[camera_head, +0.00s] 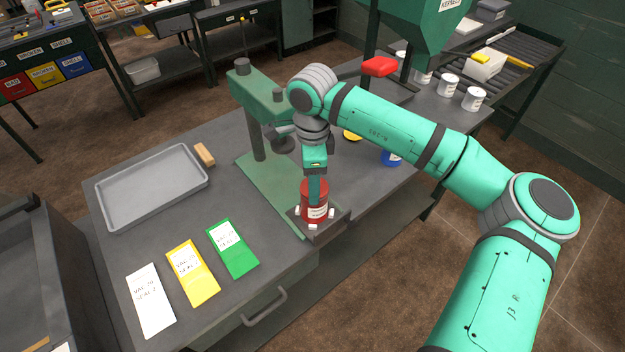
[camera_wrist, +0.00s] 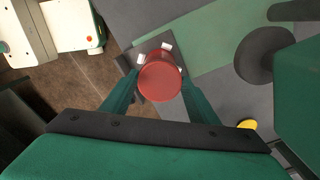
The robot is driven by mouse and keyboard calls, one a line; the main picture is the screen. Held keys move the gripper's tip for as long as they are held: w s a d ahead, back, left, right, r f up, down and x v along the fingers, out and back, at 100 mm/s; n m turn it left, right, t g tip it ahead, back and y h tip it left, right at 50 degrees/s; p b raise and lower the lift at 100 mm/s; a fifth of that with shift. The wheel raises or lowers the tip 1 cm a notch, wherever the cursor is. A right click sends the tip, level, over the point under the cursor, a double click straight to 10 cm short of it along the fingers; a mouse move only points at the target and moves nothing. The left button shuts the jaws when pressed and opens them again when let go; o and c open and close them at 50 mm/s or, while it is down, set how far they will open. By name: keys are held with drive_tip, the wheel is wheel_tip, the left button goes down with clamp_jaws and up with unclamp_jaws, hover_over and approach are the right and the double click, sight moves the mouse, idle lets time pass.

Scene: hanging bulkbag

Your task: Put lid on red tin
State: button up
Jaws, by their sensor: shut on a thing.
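The red tin (camera_head: 315,207) with a white label stands upright in a dark square holder with white corner blocks, at the front edge of the bench. My gripper (camera_head: 316,184) points straight down right over the tin. In the wrist view its two green fingers stand on either side of a round red lid (camera_wrist: 160,82) and are shut on it. The lid covers most of the tin from above. In the head view the fingers hide the lid's edge, so I cannot tell whether it is fully seated.
A green press stand (camera_head: 258,100) rises just behind and left of the tin. A grey tray (camera_head: 152,180) and white, yellow and green cards (camera_head: 232,247) lie to the left. A blue tin (camera_head: 391,158) is behind my arm, with white tins (camera_head: 447,85) farther back.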

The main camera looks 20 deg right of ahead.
drive_tip(key=shift+o, duration=0.2)
drive_tip(key=shift+s+f, duration=0.15)
drive_tip(key=shift+f, duration=0.25)
idle(0.3)
drive_tip(key=shift+c, duration=0.6)
drive_tip(key=o, duration=1.2)
drive_tip(key=shift+r, duration=0.1)
drive_tip(key=shift+o, duration=0.6)
drive_tip(key=o, duration=0.4)
drive_tip(key=shift+c, duration=0.2)
drive_tip(key=shift+r, duration=0.15)
drive_tip(key=shift+r, duration=3.45)
